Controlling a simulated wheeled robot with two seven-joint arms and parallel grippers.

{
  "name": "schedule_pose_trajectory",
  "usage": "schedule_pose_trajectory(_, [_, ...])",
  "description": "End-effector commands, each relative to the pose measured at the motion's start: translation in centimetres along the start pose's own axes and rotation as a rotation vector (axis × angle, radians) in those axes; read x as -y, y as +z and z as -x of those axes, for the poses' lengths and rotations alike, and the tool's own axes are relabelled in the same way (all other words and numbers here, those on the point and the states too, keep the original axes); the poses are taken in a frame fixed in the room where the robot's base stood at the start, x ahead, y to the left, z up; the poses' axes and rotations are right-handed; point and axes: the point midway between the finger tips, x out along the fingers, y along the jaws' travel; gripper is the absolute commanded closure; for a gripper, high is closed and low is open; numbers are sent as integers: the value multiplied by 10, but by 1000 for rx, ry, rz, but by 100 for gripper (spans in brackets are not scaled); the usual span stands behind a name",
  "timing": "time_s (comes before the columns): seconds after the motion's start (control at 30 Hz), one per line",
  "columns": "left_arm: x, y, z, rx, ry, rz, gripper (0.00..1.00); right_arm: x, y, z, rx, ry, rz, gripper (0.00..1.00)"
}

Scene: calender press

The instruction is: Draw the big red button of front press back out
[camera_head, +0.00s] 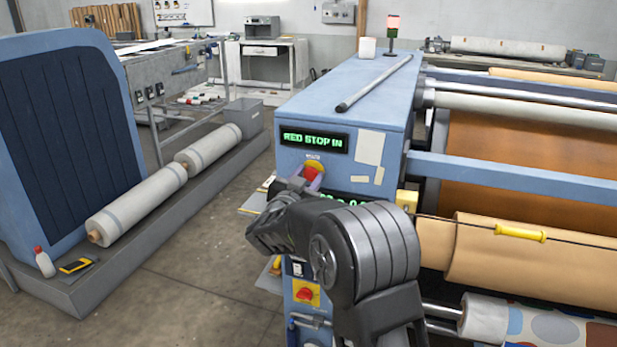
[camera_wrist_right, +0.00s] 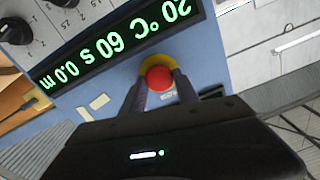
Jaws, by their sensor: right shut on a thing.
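The big red button (camera_head: 313,168) sits on a yellow base on the front end of the blue press (camera_head: 290,137). Above it a green display (camera_head: 313,140) reads "RED STOP IN". My right gripper (camera_head: 298,184) is at the button, and its arm hides the panel below. In the right wrist view the red button (camera_wrist_right: 159,78) lies between the two fingertips of my right gripper (camera_wrist_right: 155,84), with the yellow ring behind it. The fingers are shut on the button's sides. My left gripper is not in view.
A second red knob on a yellow plate (camera_head: 306,292) is lower on the press. A metal bar (camera_head: 374,84) lies on the press top. A pull cord with a yellow handle (camera_head: 520,232) runs along the right side. Rolls (camera_head: 137,205) lie on a grey platform at left; the floor between is clear.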

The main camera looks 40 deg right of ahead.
Motion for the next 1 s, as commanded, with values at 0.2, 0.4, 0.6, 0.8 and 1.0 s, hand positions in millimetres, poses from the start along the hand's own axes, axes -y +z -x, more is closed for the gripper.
schedule_pose_trajectory(0.2, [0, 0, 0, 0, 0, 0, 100, 0, 0, 0, 0, 0, 0, 100])
schedule_pose_trajectory(0.4, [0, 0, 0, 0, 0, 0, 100, 0, 0, 0, 0, 0, 0, 100])
schedule_pose_trajectory(0.6, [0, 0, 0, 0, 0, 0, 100, 0, 0, 0, 0, 0, 0, 100])
schedule_pose_trajectory(0.8, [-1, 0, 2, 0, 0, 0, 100, 0, 0, 7, 1, 0, 0, 100])
schedule_pose_trajectory(1.0, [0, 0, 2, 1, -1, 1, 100, 0, 1, 10, 2, 0, 0, 100])
